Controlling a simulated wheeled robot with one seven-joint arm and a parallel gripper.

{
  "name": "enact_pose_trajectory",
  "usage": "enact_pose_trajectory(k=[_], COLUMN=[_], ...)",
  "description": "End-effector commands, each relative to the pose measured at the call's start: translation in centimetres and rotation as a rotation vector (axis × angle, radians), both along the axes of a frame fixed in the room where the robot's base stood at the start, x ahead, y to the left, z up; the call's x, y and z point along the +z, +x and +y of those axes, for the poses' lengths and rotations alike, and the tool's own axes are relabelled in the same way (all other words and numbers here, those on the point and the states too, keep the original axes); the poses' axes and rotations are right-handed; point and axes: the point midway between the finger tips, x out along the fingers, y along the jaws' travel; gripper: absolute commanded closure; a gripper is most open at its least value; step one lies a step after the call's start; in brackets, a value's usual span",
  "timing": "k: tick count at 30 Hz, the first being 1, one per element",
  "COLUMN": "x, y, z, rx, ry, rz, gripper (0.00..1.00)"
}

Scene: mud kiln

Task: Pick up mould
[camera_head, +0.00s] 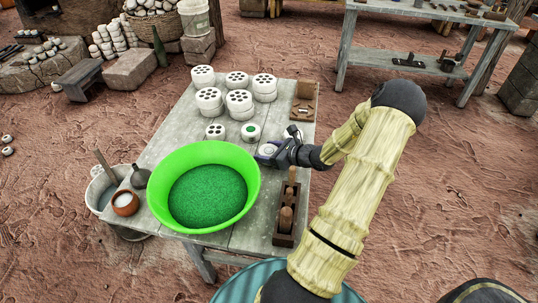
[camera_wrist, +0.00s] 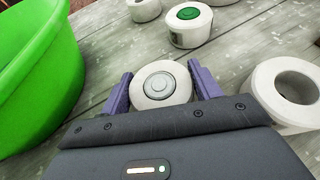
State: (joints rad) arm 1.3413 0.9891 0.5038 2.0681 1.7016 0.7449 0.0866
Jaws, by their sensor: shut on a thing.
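A small round white mould (camera_wrist: 160,84) with a grey disc on top sits between the two purple fingers of my gripper (camera_wrist: 162,90) in the wrist view. The fingers press on it from both sides. In the head view my gripper (camera_head: 268,150) is at the right of the green tub, low over the table, and mostly hides this mould. I cannot tell whether the mould touches the table. Another white mould with green fill (camera_head: 250,131) stands just behind; it also shows in the wrist view (camera_wrist: 187,23).
A bright green tub (camera_head: 160,185) of green grains stands close on the left. An empty white ring (camera_wrist: 291,90) stands close on the right. Several white moulds with holes (camera_head: 239,101) stand farther back on the wooden table (camera_head: 178,118). A wooden tool holder (camera_head: 284,240) is at the front right.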

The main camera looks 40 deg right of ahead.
Motion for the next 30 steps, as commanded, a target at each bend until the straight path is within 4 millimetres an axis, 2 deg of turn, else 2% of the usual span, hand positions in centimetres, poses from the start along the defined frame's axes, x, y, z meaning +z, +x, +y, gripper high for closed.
enact_pose_trajectory(k=[8,13,22,26,30], x=[0.6,2.8,8.5,9.8,10.1], y=[0.0,0.0,0.0,0.0,0.0], z=[0.0,-0.1,0.0,0.0,0.0], rx=[-0.001,-0.001,0.0,0.0,0.0], ry=[-0.001,-0.003,-0.004,-0.002,0.0], rz=[-0.001,-0.001,-0.002,-0.002,-0.001], gripper=[0.67,0.67,0.67,0.67,0.67])
